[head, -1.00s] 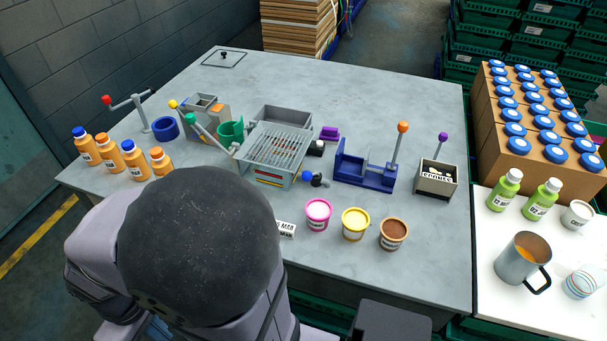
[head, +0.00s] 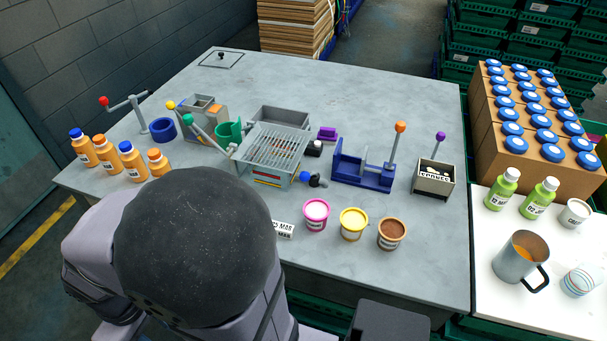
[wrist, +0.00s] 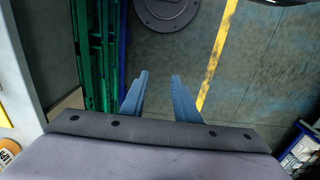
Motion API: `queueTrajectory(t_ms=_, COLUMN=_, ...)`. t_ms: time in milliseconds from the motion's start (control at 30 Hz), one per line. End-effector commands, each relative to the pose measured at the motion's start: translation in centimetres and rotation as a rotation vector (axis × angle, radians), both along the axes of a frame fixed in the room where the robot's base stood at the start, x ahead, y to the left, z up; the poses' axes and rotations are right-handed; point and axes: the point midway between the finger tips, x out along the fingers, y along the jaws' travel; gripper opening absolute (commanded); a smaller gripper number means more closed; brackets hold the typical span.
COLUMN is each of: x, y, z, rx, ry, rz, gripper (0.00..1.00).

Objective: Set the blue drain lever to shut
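The blue drain lever (head: 306,176) sits on a dark valve at the front right corner of the grey draining box (head: 262,178), which has a slatted grate on top. The lever is small in the head view, and I cannot tell whether it stands at open or shut. My gripper (wrist: 160,76) shows in the wrist view with its two blue-grey fingers apart and nothing between them. It points at the floor, away from the lever. In the head view my arm hides the gripper.
Pink, yellow and brown tubs (head: 353,224) stand in front of the lever. A blue press (head: 362,180) with an orange-knobbed handle is to its right. Orange bottles (head: 107,154) stand at the left.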

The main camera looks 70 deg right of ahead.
Motion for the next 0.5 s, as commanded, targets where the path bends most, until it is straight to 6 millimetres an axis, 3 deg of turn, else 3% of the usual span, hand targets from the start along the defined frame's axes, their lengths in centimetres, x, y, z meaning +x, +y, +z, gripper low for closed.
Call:
queueTrajectory(t_ms=167, x=1.3, y=-2.0, z=1.2, rx=0.0, ry=-0.002, rz=-0.05, gripper=0.4)
queueTrajectory(t_ms=267, x=2.6, y=-4.5, z=2.5, rx=0.0, ry=-0.002, rz=-0.103, gripper=0.4)
queueTrajectory(t_ms=367, x=3.7, y=-8.1, z=4.1, rx=0.0, ry=-0.002, rz=-0.174, gripper=0.4)
queueTrajectory(t_ms=500, x=4.3, y=-14.6, z=6.7, rx=0.0, ry=-0.001, rz=-0.283, gripper=0.4)
